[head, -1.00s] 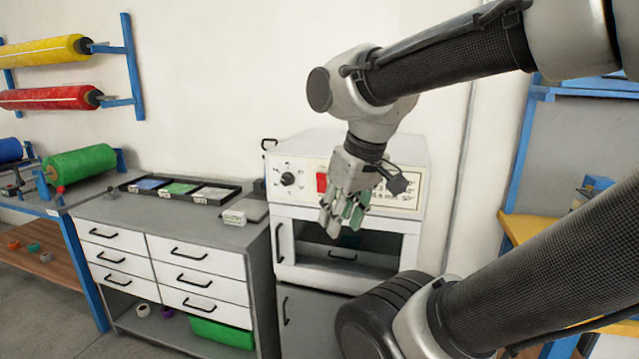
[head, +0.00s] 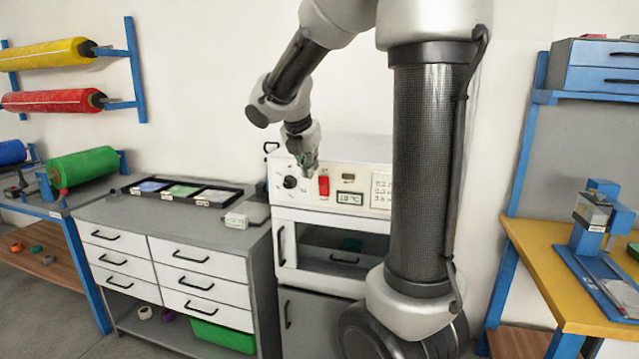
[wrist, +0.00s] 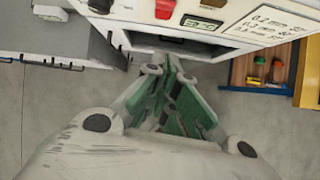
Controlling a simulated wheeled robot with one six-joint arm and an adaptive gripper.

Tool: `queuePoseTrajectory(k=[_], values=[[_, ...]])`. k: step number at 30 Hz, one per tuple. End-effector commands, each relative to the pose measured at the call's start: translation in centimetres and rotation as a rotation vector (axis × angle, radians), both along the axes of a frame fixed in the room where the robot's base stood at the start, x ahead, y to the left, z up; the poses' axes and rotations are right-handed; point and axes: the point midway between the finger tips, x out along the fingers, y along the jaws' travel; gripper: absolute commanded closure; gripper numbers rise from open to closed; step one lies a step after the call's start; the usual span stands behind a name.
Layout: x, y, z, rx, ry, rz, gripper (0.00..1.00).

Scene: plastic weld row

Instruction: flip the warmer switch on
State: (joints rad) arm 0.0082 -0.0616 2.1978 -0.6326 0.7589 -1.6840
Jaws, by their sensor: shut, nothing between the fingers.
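The warmer (head: 345,150) is a white box with a control panel on its upper front and an open-looking chamber below. Its red switch (head: 324,186) sits mid-panel, right of a black knob (head: 290,182) and left of a small green display (head: 349,198). The switch also shows at the top of the wrist view (wrist: 165,9); its tilt is too small to tell. My gripper (head: 307,165), with green finger pads, is shut and empty in front of the panel, up and left of the switch in the head view. In the wrist view the fingertips (wrist: 168,72) appear apart from the switch.
A grey-topped drawer cabinet (head: 165,228) stands left of the warmer, with a black tray (head: 125,188) of samples and a small white device (head: 236,220) on top. A yellow workbench (head: 545,265) is at the right. Rolls hang on the left wall.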

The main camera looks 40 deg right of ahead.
Motion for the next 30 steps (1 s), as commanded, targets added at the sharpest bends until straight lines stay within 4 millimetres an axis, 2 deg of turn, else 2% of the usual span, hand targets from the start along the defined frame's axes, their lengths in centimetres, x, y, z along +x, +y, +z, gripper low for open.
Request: queuePoseTrajectory(k=[6,19,23,30], values=[[0.1,0.1,0.0,-0.042,0.051,0.123,1.00],[0.2,-0.2,-0.6,-0.043,0.056,0.126,1.00],[0.7,-1.0,-2.2,-0.043,0.059,0.124,1.00],[2.3,-3.1,-6.6,-0.042,0.060,0.124,1.00]])
